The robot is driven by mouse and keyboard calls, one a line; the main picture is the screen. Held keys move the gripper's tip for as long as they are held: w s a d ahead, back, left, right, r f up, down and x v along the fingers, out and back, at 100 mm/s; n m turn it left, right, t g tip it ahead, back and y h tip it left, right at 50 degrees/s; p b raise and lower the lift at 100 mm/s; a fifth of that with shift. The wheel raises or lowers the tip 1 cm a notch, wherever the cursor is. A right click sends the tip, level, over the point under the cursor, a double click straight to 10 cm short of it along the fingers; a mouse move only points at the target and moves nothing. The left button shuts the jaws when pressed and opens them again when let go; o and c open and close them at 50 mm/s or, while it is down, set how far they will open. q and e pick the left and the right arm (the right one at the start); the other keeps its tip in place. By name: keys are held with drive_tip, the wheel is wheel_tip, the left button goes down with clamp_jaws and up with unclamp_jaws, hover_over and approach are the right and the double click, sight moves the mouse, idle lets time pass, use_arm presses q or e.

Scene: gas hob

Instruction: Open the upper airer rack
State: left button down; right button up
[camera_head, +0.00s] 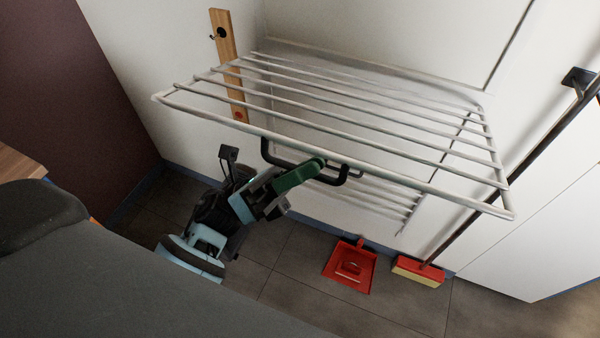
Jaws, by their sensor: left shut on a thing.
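The upper airer rack (335,117) is a white wire frame with several bars. It stands out from the wall, roughly level, in the head view. A black U-shaped handle (268,152) hangs under its front bar. My left gripper (312,168), with green fingers, is below the front bar and shut on this handle. The fingers hide part of the handle. My right gripper is not in view.
A second, lower rack (385,200) shows below, near the wall. A red dustpan (350,267) and a red broom head (418,271) are on the tiled floor, with the broom's dark pole (497,187) leaning at the right. A wooden strip with hooks (228,60) is on the wall.

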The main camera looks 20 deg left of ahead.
use_arm(q)
drive_tip(key=shift+r, duration=0.2)
drive_tip(key=c, duration=1.5)
unclamp_jaws()
